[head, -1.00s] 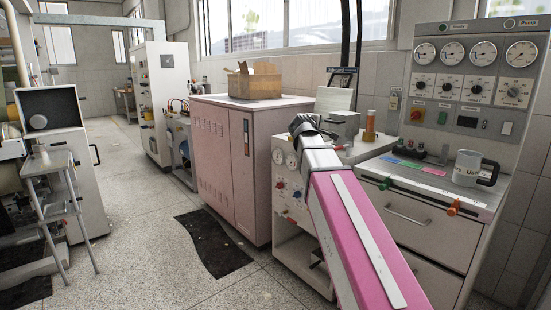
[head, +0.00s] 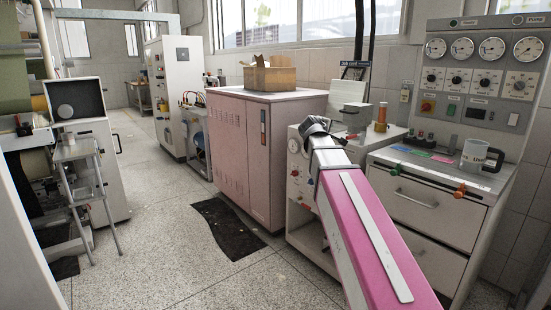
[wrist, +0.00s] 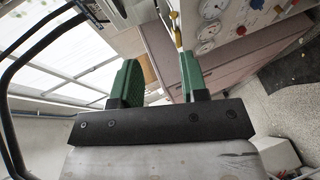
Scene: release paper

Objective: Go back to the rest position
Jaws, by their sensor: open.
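My gripper (wrist: 160,75) shows in the wrist view as two green fingers on a black bar. The fingers stand apart and nothing is between them. The wrist view is tilted, with the window on the left and the gauge panel and pink cabinet beyond the fingers. In the head view my pink and white arm reaches from the bottom right up to the middle, in front of the small gauge cabinet (head: 303,192). The fingers cannot be made out in the head view.
A pink cabinet (head: 238,150) bears an open cardboard box (head: 270,80). A step stand (head: 80,155) is at left. A dark mat (head: 232,230) lies on the open floor.

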